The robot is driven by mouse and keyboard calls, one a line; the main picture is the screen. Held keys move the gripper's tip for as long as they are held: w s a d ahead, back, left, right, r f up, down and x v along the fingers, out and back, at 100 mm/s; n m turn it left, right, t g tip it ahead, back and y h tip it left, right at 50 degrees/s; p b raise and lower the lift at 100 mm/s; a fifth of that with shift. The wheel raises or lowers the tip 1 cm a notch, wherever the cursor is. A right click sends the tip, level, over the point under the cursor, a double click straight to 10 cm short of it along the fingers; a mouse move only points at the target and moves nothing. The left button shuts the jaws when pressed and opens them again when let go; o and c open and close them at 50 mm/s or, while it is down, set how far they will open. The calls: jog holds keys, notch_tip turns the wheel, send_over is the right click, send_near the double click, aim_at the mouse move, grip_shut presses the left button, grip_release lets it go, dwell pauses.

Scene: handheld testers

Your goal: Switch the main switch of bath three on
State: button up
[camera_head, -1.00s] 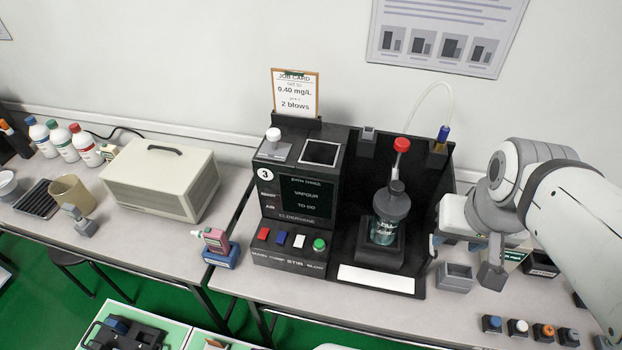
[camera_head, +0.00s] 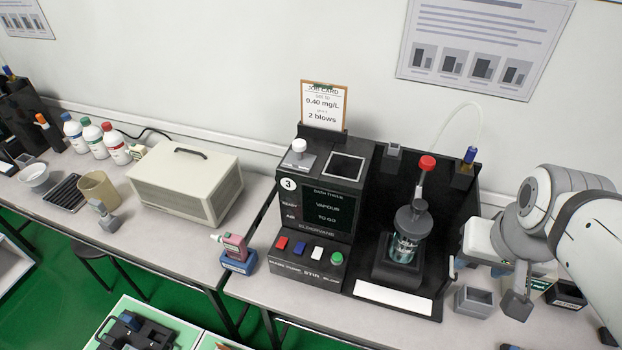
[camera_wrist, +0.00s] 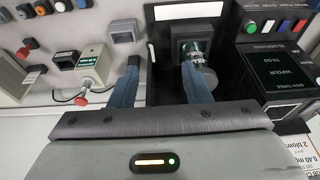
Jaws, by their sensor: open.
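Bath three is the black console (camera_head: 312,225) marked 3 on the bench, with a dark screen (camera_head: 322,208). A row of red, blue, white and green controls lies along its front. The red main switch (camera_head: 281,243) is at the left end; whether it is on or off I cannot tell. In the wrist view the row appears reversed, with the red switch (camera_wrist: 301,26) at the far right. My gripper (camera_wrist: 161,68) is open and empty, its two blue fingers apart. It is to the right of the bath in the head view, away from the switch.
A glass vessel with a red-topped tube (camera_head: 409,225) stands right of the switches. A pink handheld tester (camera_head: 235,246) rests in a blue holder left of the console. A beige case (camera_head: 184,182) is farther left. A grey open box (camera_head: 474,301) stands near my gripper.

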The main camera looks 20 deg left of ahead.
jog(key=shift+w+a, duration=0.25)
jog(key=shift+a, duration=0.05)
jog(key=shift+c, duration=1.4)
jog(key=w+a+b, duration=0.1)
jog(key=w+a, duration=0.1)
jog(key=w+a+f+b, duration=0.1)
jog(key=w+a, duration=0.1)
jog(key=a, duration=0.1)
jog(key=w+a+b, duration=0.1)
jog(key=w+a, duration=0.1)
jog(key=a, duration=0.1)
jog(key=shift+f+b, duration=0.15)
jog(key=shift+b, duration=0.15)
grip_shut()
jog(key=a+f+b, duration=0.3)
jog(key=a+f, duration=0.1)
jog(key=a, duration=1.1)
jog(key=a+f+b, duration=0.3)
jog(key=a+f, duration=0.1)
jog(key=a, duration=1.1)
jog(key=shift+a+b, duration=0.2)
jog(key=shift+b, duration=0.15)
jog(key=shift+s, duration=0.1)
